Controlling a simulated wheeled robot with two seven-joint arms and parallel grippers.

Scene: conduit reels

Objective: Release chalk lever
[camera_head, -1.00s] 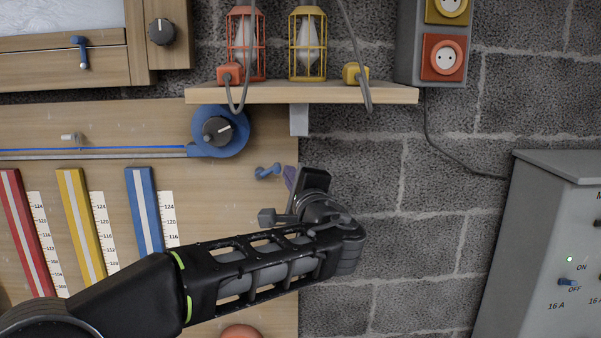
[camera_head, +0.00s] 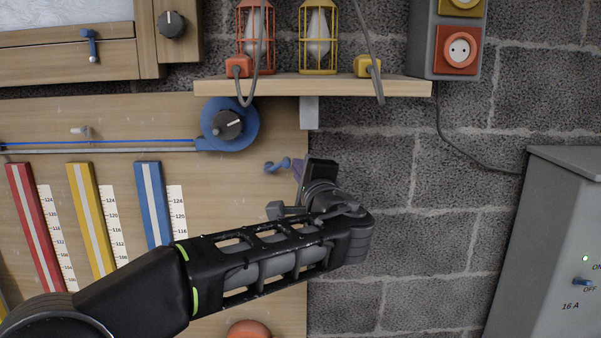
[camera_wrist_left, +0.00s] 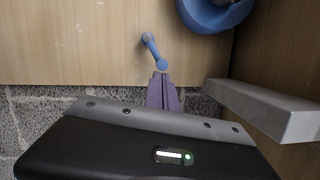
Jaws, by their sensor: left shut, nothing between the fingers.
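A small blue lever (camera_head: 283,164) sticks out near the right edge of the wooden board, below and right of the blue reel (camera_head: 242,138). No label shows on it. In the left wrist view the lever (camera_wrist_left: 150,45) hangs down and right to a round knob. My left gripper (camera_head: 298,170) is just right of the lever in the head view. Its purple fingers (camera_wrist_left: 161,79) are shut and empty, tips right at the knob; whether they touch it I cannot tell. My right gripper is not in view.
A wooden shelf (camera_head: 350,84) with a grey bracket (camera_head: 309,112) is above my gripper; the bracket (camera_wrist_left: 262,105) is close on the right in the wrist view. Red, yellow and blue rulers (camera_head: 154,205) are on the left. A grey switch box (camera_head: 555,230) stands at right.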

